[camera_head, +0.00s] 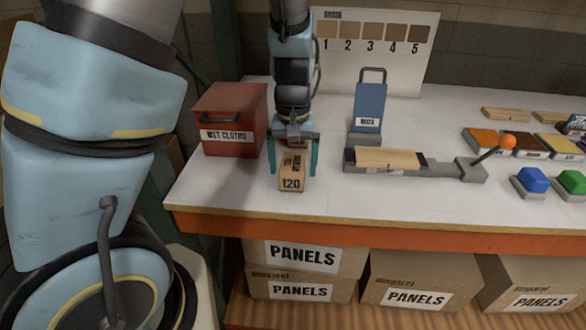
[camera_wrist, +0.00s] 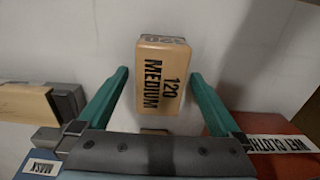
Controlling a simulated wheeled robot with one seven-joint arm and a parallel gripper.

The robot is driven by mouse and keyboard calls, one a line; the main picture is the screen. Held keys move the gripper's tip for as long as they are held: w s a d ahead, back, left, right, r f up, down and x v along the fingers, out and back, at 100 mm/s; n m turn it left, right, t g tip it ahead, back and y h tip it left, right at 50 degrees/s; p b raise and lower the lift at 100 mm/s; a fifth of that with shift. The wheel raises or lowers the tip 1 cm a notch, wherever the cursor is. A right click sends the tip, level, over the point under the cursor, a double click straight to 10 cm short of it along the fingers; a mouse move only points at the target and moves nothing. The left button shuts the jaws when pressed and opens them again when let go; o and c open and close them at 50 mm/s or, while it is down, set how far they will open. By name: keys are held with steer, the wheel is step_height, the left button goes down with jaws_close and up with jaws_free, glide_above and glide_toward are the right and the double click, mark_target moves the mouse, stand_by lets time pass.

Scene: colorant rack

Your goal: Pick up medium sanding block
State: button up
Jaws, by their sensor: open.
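The medium sanding block (camera_head: 291,180) is a tan block marked 120 on its near face. It stands on the white table near the front edge, right of the red box. In the wrist view the block (camera_wrist: 161,75) shows "120 MEDIUM" on its top face. My gripper (camera_head: 299,172) is over the block with one teal finger on each side. In the wrist view my gripper's fingertips (camera_wrist: 159,76) flank the block with gaps visible on both sides. My gripper is open and holds nothing.
A red WET CLOTHS box (camera_head: 232,125) stands close on the left. A grey fixture with a wooden panel (camera_head: 388,158) and a blue MASK holder (camera_head: 369,107) are to the right. Blue (camera_head: 531,181) and green buttons sit further right. The table's front edge (camera_head: 400,233) is near.

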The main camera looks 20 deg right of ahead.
mark_target(293, 162)
steer(key=shift+f, duration=0.1)
steer(key=c, duration=1.4)
step_height(293, 162, up, 10)
steer(key=shift+r+b, duration=0.1)
steer(key=shift+b, duration=0.5)
steer(key=o, duration=0.9)
steer(key=shift+c, duration=0.2)
steer(key=c, duration=0.7)
